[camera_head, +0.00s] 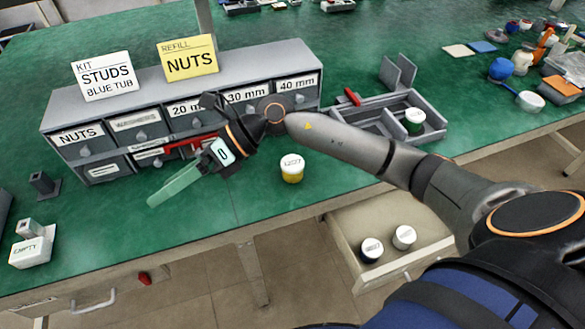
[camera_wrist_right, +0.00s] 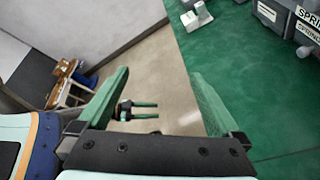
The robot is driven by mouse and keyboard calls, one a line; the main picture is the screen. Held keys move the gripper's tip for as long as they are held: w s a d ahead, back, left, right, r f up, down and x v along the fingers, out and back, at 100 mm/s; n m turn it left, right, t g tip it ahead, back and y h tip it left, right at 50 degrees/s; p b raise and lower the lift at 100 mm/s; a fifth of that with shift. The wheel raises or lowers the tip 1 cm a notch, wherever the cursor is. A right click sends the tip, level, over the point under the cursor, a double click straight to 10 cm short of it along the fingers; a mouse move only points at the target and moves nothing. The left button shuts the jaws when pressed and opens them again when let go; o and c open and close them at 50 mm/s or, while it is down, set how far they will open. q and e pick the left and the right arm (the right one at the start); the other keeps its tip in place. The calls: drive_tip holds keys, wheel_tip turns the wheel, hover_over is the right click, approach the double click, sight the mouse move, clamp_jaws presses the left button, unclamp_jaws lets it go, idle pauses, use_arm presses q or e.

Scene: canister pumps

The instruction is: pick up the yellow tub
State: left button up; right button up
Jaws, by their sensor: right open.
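The yellow tub (camera_head: 292,176) with a labelled white lid stands upright on the green bench, in front of the small-drawer cabinet. It is not visible in the right wrist view. My right gripper (camera_head: 160,194) is left of the tub, near the bench's front edge, apart from it and pointing left. In the right wrist view its green fingers (camera_wrist_right: 160,75) are spread with nothing between them. My left gripper (camera_wrist_right: 138,110) shows small in the right wrist view, over the floor, its two green fingers apart and empty. It is not in the head view.
The drawer cabinet (camera_head: 215,68) with sign cards stands behind the tub. A grey divided tray (camera_head: 372,124) holding a green-and-white tub is to the right. An open drawer (camera_head: 385,268) with two white-lidded tubs is below the bench edge. A white EMPTY box (camera_head: 32,250) is at left.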

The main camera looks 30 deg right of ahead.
drive_tip(key=w+d+f+n+h, duration=0.25)
drive_tip(key=d+f+h, duration=0.3)
drive_tip(key=d, duration=0.45)
drive_tip(key=r+m+g+h, duration=0.1)
drive_tip(key=m+g+h, duration=0.1)
drive_tip(key=h, duration=0.6)
hover_over(292, 162)
drive_tip(key=shift+n, duration=0.25)
wheel_tip(292, 162, down, 6)
drive_tip(key=shift+s+d+f, duration=0.1)
drive_tip(key=shift+s, duration=0.05)
drive_tip(key=shift+f+p, duration=0.4)
drive_tip(key=shift+f, duration=2.4)
drive_tip(key=shift+r, duration=0.1)
drive_tip(key=c, duration=1.5)
